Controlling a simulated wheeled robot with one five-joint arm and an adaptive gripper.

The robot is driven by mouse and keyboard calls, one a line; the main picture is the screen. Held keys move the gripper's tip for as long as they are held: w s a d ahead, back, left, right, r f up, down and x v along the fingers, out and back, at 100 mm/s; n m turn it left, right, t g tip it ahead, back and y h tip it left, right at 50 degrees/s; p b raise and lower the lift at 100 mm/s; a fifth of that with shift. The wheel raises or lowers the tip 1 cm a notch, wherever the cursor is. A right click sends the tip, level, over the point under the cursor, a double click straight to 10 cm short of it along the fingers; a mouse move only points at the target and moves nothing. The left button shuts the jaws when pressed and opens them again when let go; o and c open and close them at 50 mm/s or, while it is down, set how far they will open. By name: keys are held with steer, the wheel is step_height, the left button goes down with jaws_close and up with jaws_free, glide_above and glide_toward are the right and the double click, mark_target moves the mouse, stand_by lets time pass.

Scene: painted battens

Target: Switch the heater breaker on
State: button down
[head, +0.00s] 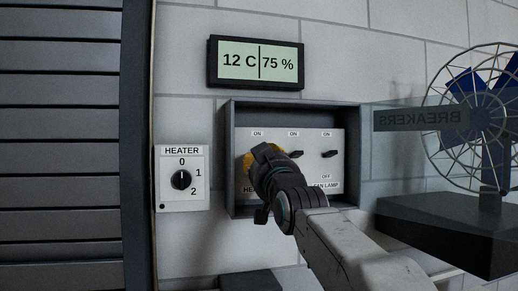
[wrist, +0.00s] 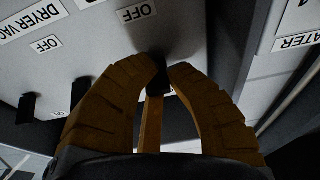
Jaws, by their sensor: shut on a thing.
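The breaker box (head: 228,160) is open on the wall in the head view, with a pale panel of breakers inside. My gripper (head: 252,160) is at the leftmost breaker, above a label starting "HE", and covers its lever. In the wrist view, my gripper (wrist: 166,72) has its brown fingers closed around a dark breaker lever (wrist: 160,82), below an OFF label (wrist: 136,12). Most of that lever is hidden by the fingers, so I cannot tell whether it stands at on or off.
Two other breaker levers (head: 296,153) (head: 330,153) sit to the right on the panel. A heater dial (head: 181,180) is on the wall at left. A display (head: 257,62) reads 12 C and 75 %. A fan (head: 485,110) stands on a dark shelf (head: 440,225) at right.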

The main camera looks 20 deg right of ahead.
steer(key=shift+r+g+p, duration=0.8)
steer(key=shift+g+p, duration=0.2)
steer(key=shift+p, duration=1.2)
steer(key=shift+g+p, duration=0.3)
steer(key=shift+p, duration=0.35)
steer(key=shift+d+f, duration=0.1)
steer(key=c, duration=1.4)
jaws_free()
steer(key=shift+d+f, duration=0.1)
steer(key=shift+d, duration=0.05)
steer(key=o, duration=0.3)
steer(key=shift+w+f, duration=0.1)
steer(key=shift+f, duration=0.05)
steer(key=s, duration=1.2)
